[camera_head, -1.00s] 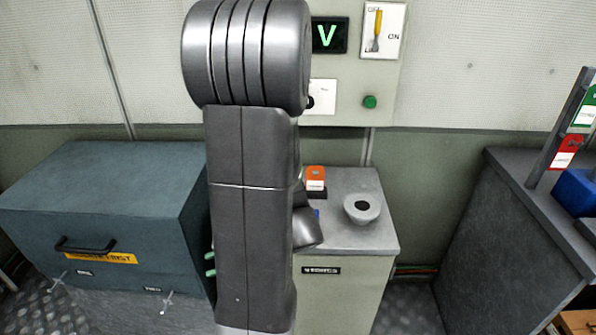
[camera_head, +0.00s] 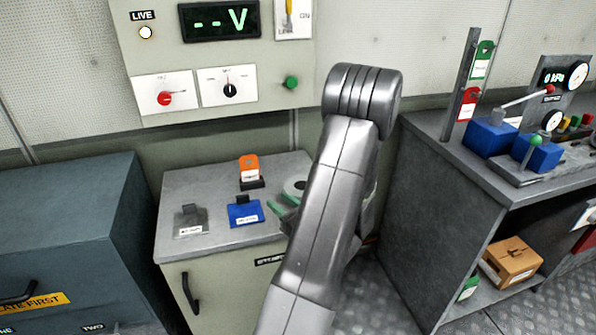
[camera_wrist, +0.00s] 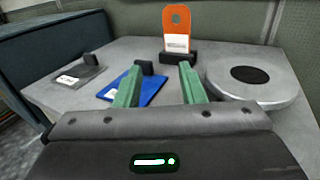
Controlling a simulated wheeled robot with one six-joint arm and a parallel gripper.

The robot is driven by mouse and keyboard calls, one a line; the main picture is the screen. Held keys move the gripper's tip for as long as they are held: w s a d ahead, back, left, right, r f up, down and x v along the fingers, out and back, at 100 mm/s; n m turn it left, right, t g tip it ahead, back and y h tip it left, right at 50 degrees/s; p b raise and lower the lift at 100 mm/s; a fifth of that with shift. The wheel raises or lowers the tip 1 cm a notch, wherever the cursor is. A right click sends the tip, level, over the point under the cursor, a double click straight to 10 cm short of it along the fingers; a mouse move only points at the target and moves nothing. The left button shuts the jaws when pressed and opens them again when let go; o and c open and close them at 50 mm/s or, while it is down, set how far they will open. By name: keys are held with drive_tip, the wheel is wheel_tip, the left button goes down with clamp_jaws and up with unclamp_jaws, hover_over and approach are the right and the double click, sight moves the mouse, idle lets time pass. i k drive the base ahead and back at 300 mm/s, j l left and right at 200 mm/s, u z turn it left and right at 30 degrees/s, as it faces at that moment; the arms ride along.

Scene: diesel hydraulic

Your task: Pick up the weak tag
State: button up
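Three tags sit on the grey cabinet top (camera_head: 215,178). An orange tag (camera_head: 249,167) stands upright in a dark holder, a blue tag (camera_head: 245,213) lies in front of it, and a grey tag (camera_head: 190,221) lies to the left. Each has a small white label; I cannot read which is the weak one. The wrist view shows the orange tag (camera_wrist: 177,28), the blue tag (camera_wrist: 145,90) and the grey tag (camera_wrist: 80,74). My gripper (camera_wrist: 160,80) is open and empty, its green fingers in front of the orange tag, overlapping the blue tag in view.
A round grey dish with a dark centre (camera_wrist: 250,74) stands right of the fingers. A panel (camera_head: 215,55) with knobs and display is behind. A blue-grey chest (camera_head: 70,220) is at left. A bench (camera_head: 440,165) with blue blocks and gauges is at right.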

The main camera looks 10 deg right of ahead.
sight(248, 173)
drive_tip(key=i+j+z, duration=0.15)
drive_tip(key=j+z, duration=0.3)
drive_tip(key=j, duration=0.2)
drive_tip(key=j+z, duration=0.45)
drive_tip(key=j, duration=0.5)
drive_tip(key=i, duration=0.05)
